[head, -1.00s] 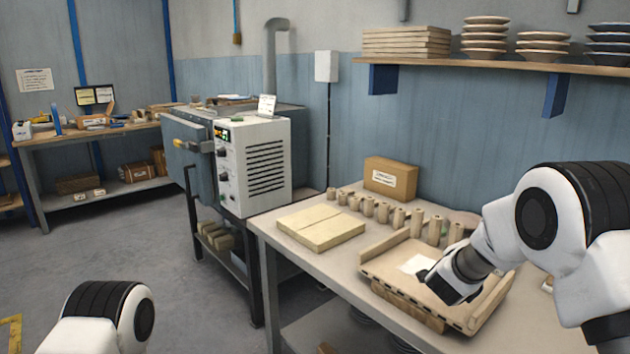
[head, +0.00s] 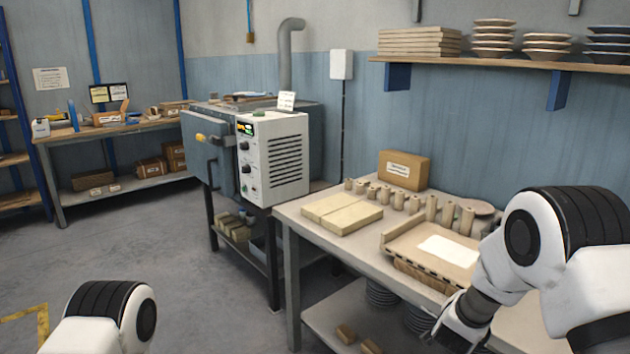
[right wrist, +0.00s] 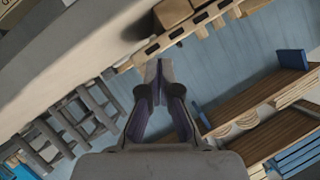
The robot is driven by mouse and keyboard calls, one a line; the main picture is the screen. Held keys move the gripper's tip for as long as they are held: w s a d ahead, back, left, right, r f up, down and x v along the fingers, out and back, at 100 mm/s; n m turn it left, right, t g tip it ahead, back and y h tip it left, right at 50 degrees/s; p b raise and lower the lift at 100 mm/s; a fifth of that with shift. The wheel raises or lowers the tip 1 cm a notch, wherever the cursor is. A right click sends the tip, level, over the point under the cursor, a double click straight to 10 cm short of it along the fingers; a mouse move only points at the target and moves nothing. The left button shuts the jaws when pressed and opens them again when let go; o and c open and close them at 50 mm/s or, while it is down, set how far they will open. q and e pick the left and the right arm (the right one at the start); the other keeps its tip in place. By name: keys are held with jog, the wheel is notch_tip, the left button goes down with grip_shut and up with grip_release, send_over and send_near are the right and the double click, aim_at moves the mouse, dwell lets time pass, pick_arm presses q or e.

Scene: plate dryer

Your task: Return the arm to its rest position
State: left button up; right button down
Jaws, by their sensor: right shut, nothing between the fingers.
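My right gripper (head: 462,322) is in the lower right of the head view, in front of the table's front edge and apart from the wooden tray. In the right wrist view its fingers (right wrist: 159,68) meet at the tips, shut and empty. The wooden tray (head: 398,248) with a white sheet (head: 449,250) in it rests on the table; my right arm covers part of its right side. Only a rounded link of my left arm shows at the lower left of the head view; the left gripper is out of view.
The worktable (head: 310,228) also holds pale slabs (head: 341,213), a row of small cylinders and a cardboard box (head: 404,170). Bowls stand on its lower shelf (head: 330,318). The dryer (head: 272,160) stands left of it, with its door (head: 207,150) seemingly shut. Open floor lies at left.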

jog(key=s+a+f+n+g+y+p, duration=0.15)
jog(key=s+f+n, duration=0.25)
jog(key=s+f, duration=0.55)
jog(key=s+a+f+n+g+y, duration=0.3)
jog(key=s+f, duration=0.6)
jog(key=f, duration=0.1)
jog(key=s+a+f+n+g+y, duration=0.1)
jog(key=s+n+g, duration=0.1)
jog(key=s, duration=0.6)
jog(key=s+a+f+n+g+y, duration=0.1)
jog(key=s+a+f+n+g, duration=0.1)
jog(key=s, duration=0.7)
jog(key=s+a+f+n+g+y, duration=0.1)
jog(key=s+a+f+g, duration=0.1)
jog(key=s, duration=0.6)
jog(key=shift+s+n+g+p, duration=0.25)
jog(key=shift+n+g+p, duration=0.05)
jog(key=shift+n+g, duration=0.15)
